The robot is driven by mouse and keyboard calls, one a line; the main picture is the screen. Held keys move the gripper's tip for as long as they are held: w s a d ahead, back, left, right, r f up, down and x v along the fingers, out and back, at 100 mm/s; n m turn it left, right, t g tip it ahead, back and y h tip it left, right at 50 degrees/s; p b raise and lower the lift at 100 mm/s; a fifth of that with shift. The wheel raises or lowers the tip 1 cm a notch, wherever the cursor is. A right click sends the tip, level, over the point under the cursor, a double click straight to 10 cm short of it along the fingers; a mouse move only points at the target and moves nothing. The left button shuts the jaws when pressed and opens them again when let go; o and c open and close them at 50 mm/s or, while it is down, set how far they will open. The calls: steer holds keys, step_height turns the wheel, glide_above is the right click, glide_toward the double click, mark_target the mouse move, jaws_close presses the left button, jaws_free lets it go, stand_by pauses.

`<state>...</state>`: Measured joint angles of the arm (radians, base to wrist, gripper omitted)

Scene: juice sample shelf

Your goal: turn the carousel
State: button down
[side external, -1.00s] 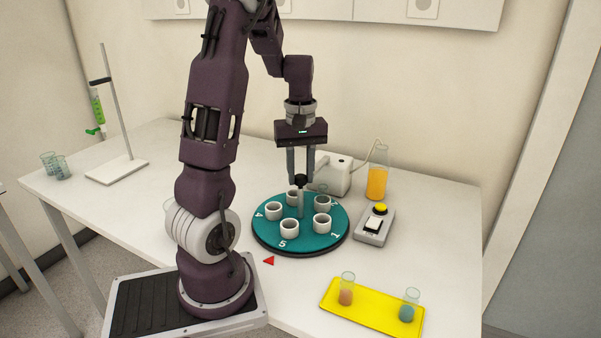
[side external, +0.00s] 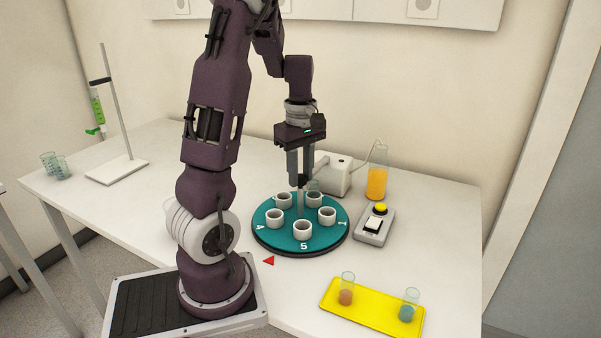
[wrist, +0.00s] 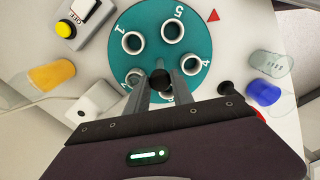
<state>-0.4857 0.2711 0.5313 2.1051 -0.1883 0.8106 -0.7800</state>
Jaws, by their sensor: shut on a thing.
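The carousel (side external: 275,243) is a round teal disc on the table, with white cup holders around its rim and white numbers. In the side view, 5 is at the front, 4 at the left and 1 at the right. A clear glass vial (side external: 314,186) stands in a back holder. My gripper (side external: 300,182) is over the disc's middle, shut on the dark knob (wrist: 160,79) atop the central post. A red triangle (side external: 268,260) on the table lies by the front-left rim, between 4 and 5. My fingers partly hide the back holders.
A button box (side external: 372,228) stands close right of the disc. Behind are a white pump box (side external: 336,178) and an orange-filled cylinder (side external: 377,178). A yellow tray (side external: 375,311) with two filled vials lies at front right. A stand (side external: 116,170) and beakers (side external: 60,168) are at left.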

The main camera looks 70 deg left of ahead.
steer(key=shift+w+n, duration=0.1)
steer(key=shift+n, duration=0.3)
stand_by(0.4)
steer(key=c, duration=1.1)
jaws_free()
steer(key=shift+r, duration=0.15)
step_height(320, 180, up, 7)
steer(key=shift+f, duration=0.1)
